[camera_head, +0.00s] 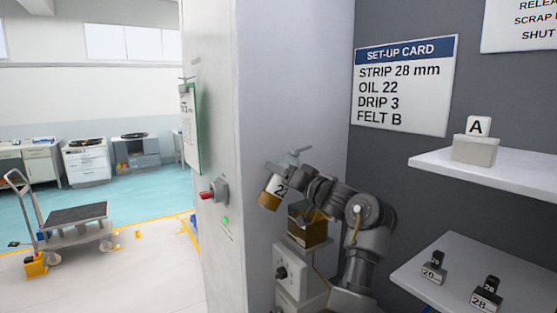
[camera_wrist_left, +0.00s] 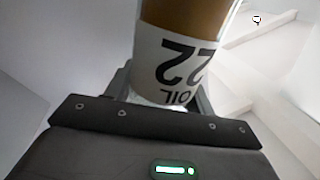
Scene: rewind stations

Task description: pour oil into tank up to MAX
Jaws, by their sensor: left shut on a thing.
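My left gripper (camera_head: 284,172) is shut on an oil bottle (camera_head: 271,192) with a white label marked 22 and a brown lower part. The bottle is tilted and held beside the cabinet wall, above and to the left of the tank. In the left wrist view the bottle (camera_wrist_left: 183,60) fills the space between the fingers, its OIL 22 label upside down. The tank (camera_head: 311,236) is a small box with an amber front, partly hidden behind my arm. Its MAX mark and oil level cannot be made out. My right gripper is out of view.
A set-up card (camera_head: 404,86) on the dark wall reads STRIP 28 mm, OIL 22, DRIP 3, FELT B. A dial box (camera_head: 290,271) is below the tank. Shelves at right hold a block marked A (camera_head: 474,148) and small blocks marked 20 (camera_head: 433,272) and 28 (camera_head: 486,296).

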